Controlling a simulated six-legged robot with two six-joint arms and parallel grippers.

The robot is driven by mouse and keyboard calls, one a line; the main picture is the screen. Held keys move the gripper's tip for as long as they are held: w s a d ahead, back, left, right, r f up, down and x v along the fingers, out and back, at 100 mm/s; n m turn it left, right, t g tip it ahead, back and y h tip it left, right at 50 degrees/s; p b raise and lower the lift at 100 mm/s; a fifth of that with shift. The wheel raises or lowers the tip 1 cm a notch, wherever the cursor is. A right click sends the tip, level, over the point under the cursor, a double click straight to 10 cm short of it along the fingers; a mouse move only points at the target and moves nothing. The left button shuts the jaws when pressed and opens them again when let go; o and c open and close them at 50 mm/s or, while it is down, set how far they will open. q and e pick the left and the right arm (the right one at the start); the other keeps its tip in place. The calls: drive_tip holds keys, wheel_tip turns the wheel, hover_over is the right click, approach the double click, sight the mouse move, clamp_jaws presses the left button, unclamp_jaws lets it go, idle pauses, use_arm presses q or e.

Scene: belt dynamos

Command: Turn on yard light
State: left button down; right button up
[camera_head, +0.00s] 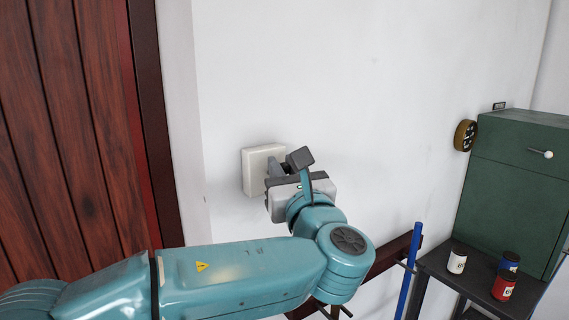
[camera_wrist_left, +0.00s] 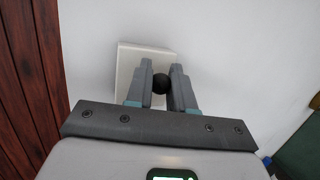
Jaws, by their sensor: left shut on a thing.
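A square, cream-white switch plate (camera_head: 251,174) is mounted on the white wall, right of the wooden door. It also shows in the left wrist view (camera_wrist_left: 128,68). A round black knob (camera_wrist_left: 159,84) stands out from the plate. My left gripper (camera_head: 279,169) is at the plate, with its fingers on either side of the knob in the wrist view (camera_wrist_left: 160,76). It is shut on the knob. In the head view the gripper hides most of the knob. My right gripper is not in view.
A reddish-brown plank door (camera_head: 70,130) with a dark frame is at left. At right, a green cabinet (camera_head: 515,175) stands behind a dark bench with a white jar (camera_head: 457,262), a red jar (camera_head: 503,287) and a blue jar (camera_head: 509,262). A blue post (camera_head: 408,275) stands nearby. The wall above is clear.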

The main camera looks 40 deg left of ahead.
use_arm(q)
drive_tip(key=c, duration=1)
unclamp_jaws()
drive_tip(key=shift+a, duration=0.1)
drive_tip(key=b+v, duration=0.4)
drive_tip(key=v, duration=1.2)
drive_tip(key=shift+b, duration=0.35)
drive_tip(key=shift+f, duration=0.15)
